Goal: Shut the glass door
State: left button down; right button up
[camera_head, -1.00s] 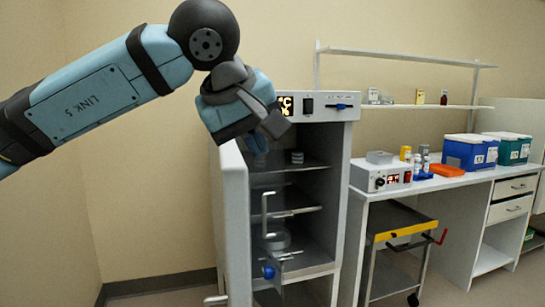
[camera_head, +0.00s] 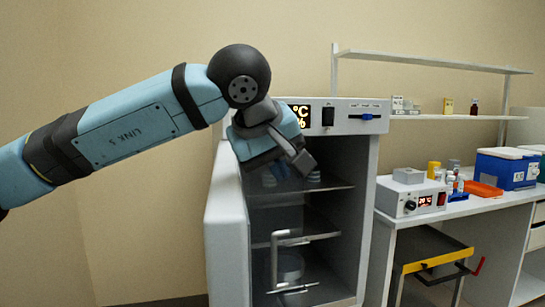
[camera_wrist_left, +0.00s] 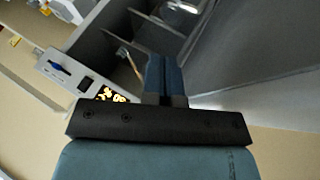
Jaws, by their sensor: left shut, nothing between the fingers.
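The glass door is clear and hard to make out in front of the dark inside of the white cabinet (camera_head: 368,210). Its metal handle (camera_head: 274,262) shows as an upright bar low in the opening, just right of the thick white outer door (camera_head: 228,235), which stands open at the left. How far the glass is swung out I cannot tell. My left gripper (camera_head: 305,163) is shut and empty, at the upper part of the opening, above the handle and apart from it. In the left wrist view its fingers (camera_wrist_left: 165,75) are together, pointing at the shelves. My right gripper is not in view.
The cabinet's control panel (camera_head: 340,116) is just above my left gripper. To the right, a bench (camera_head: 480,208) holds a small instrument (camera_head: 410,195), bottles and blue boxes. A yellow-edged cart (camera_head: 435,260) stands beneath it. Bare wall lies left of the cabinet.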

aim_at(293, 199)
pick_arm(q)
jog(key=x, duration=0.4)
jog(key=shift+w+f, duration=0.25)
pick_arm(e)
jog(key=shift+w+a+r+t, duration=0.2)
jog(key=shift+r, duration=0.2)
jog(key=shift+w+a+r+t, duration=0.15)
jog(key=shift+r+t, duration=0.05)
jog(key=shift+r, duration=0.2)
pick_arm(q)
jog(key=shift+d, duration=0.1)
